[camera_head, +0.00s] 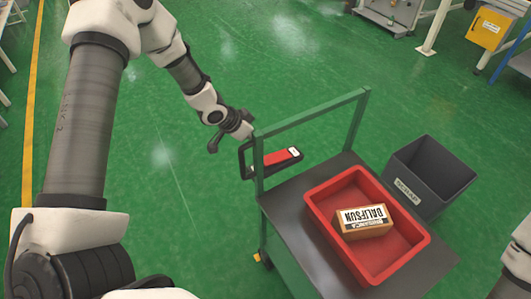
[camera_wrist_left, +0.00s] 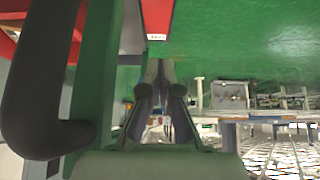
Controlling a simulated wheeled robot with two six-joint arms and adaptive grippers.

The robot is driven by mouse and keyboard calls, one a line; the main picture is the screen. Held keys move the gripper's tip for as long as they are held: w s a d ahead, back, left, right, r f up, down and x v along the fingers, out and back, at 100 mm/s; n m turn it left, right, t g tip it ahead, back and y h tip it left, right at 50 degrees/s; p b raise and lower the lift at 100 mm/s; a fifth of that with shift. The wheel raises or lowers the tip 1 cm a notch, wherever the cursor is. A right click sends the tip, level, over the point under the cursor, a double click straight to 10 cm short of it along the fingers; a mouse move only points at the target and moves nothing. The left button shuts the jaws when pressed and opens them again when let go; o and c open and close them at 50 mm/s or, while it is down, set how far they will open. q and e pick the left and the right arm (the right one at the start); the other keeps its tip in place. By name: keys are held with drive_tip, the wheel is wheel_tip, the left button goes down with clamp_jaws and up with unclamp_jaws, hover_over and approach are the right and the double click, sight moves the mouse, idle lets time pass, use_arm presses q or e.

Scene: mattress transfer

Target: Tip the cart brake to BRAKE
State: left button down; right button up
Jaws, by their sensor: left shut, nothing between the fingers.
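The cart (camera_head: 285,219) stands right of the middle in the head view, with a green tube frame. A red brake piece (camera_head: 278,157) with a white label on its right end sits by the near-left post, with a black loop (camera_head: 245,160) at its left. The label is too small to read. My left gripper (camera_head: 243,130) is just above and left of the brake piece, beside the post. In the left wrist view, its fingers (camera_wrist_left: 162,70) are shut and empty, below the red piece (camera_wrist_left: 157,14) in the picture. Contact with the brake cannot be told.
A red tray (camera_head: 328,224) holding a brown box (camera_head: 364,222) is on the cart top. A dark grey bin (camera_head: 432,178) adjoins the cart's right side. The green floor (camera_head: 180,220) left of the cart is clear. My right gripper is out of view.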

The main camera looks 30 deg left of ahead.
use_arm(q)
hover_over(267, 158)
drive_tip(key=f, duration=0.5)
drive_tip(key=shift+s, duration=0.3)
wheel_tip(267, 158, down, 4)
drive_tip(key=shift+s+a+f+p, duration=0.1)
drive_tip(key=shift+a+p, duration=0.05)
drive_tip(key=shift+p, duration=0.35)
drive_tip(key=shift+f, duration=0.1)
drive_tip(key=f+b, duration=0.1)
drive_tip(key=b, duration=0.1)
drive_tip(key=shift+s+a+f+t+h+b, duration=0.1)
drive_tip(key=shift+s+f+t+h+b, duration=0.2)
drive_tip(key=shift+f+t+h, duration=0.1)
drive_tip(key=shift+r, duration=0.3)
drive_tip(key=shift+w+r+p, duration=0.1)
drive_tip(key=shift+r+p, duration=0.2)
drive_tip(key=shift+p, duration=0.15)
drive_tip(key=shift+r+p, duration=0.4)
drive_tip(key=shift+r, duration=0.15)
